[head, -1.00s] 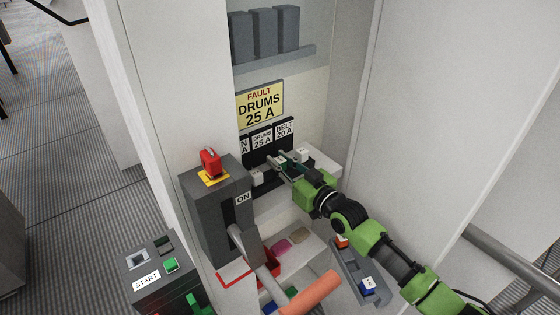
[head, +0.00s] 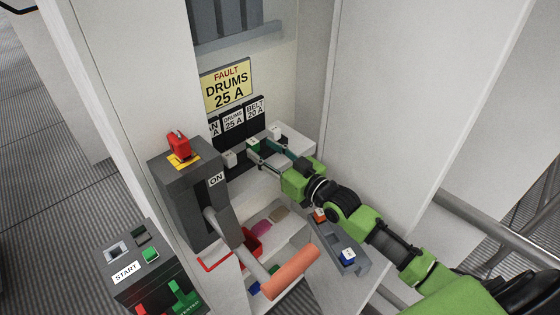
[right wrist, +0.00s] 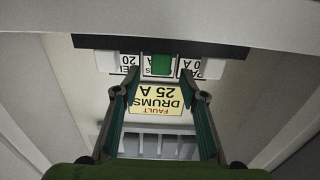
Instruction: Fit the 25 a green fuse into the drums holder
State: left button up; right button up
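The green fuse (head: 253,145) sits in the middle place of the dark fuse holder row, below the "DRUMS 25 A" label (head: 233,119). White fuses stand on both sides of it. In the right wrist view the green fuse (right wrist: 160,66) shows upright between the white labels, beyond my fingertips. My right gripper (head: 262,157) is open in front of the holder, its two fingers spread wide and apart from the fuse. It also shows in the right wrist view (right wrist: 160,95) with nothing between its fingers. How deep the fuse sits cannot be told. My left gripper is not in view.
A grey switch box (head: 185,190) with a lever and orange handle (head: 290,272) stands left of my right arm. A grey rack (head: 340,255) with red and blue fuses lies below the arm. A start box (head: 150,270) stands at the lower left. The cabinet wall is close on the right.

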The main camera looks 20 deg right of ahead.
jog(key=v, duration=0.7)
jog(key=shift+r, duration=0.1)
